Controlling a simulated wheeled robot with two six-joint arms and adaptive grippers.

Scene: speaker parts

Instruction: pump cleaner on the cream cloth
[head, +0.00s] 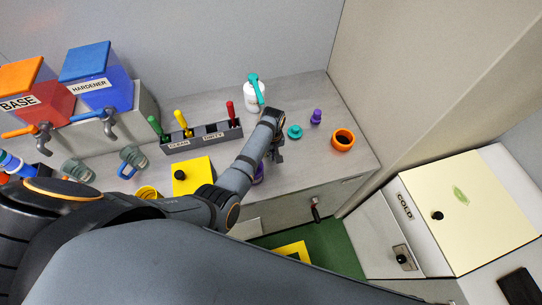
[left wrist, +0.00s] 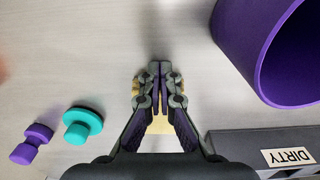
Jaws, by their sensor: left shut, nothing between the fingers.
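A white bottle with a teal pump top (head: 254,95), which looks like the pump cleaner, stands upright at the back of the grey table. My left gripper (head: 277,157) points down over the table, in front of the bottle and apart from it. In the left wrist view its fingers (left wrist: 159,78) are closed together and hold nothing. A cream-coloured patch (left wrist: 160,126) shows between the finger bases; I cannot tell whether it is the cloth. I see no clear cream cloth in the head view. My right gripper is not in view.
A grey holder (head: 203,139) with coloured-handled tools stands left of the gripper. A teal knob (head: 294,132), a purple knob (head: 316,117) and an orange ring (head: 343,140) are to its right. A purple cylinder (left wrist: 272,50) is close by. A cream-topped COLD box (head: 470,205) stands right.

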